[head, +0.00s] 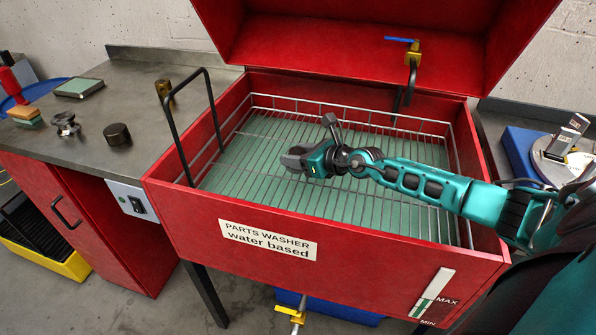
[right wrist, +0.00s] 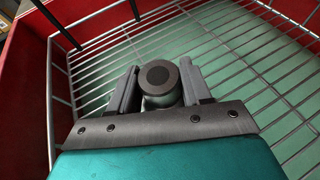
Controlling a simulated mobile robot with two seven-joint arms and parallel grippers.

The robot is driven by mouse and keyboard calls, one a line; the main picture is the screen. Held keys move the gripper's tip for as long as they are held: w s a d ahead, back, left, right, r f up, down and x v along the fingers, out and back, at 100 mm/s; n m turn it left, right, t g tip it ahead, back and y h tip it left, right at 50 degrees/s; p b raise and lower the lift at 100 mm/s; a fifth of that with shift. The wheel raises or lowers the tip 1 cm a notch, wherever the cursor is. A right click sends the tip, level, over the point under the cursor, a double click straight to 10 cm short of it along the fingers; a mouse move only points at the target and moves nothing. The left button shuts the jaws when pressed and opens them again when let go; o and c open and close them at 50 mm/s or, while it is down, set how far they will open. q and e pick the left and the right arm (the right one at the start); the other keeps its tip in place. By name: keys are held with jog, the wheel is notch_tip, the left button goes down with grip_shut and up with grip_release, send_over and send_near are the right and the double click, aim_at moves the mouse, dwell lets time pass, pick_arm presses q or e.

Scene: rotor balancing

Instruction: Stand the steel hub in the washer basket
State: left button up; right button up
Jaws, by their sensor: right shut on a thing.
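My right gripper (head: 296,160) is inside the wire washer basket (head: 350,118), over its middle. The hub looks upright between the fingers. The basket sits in the red parts washer (head: 190,222) and is otherwise empty. My left gripper is not in view.
The washer's red lid (head: 330,50) stands open behind. A black handle (head: 178,138) arches over the basket's left side, and a brass-fitted spout (head: 412,66) hangs at the back. The left bench holds a dark cylinder (head: 117,134), a lobed metal part (head: 65,124) and a brass piece (head: 163,90).

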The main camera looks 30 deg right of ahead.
aim_at(298, 179)
notch_tip(298, 179, down, 4)
jog(key=b, duration=0.3)
jog(key=shift+f, duration=0.2)
jog(key=shift+r, duration=0.1)
jog(key=o, duration=1.3)
jog(key=shift+f, duration=0.2)
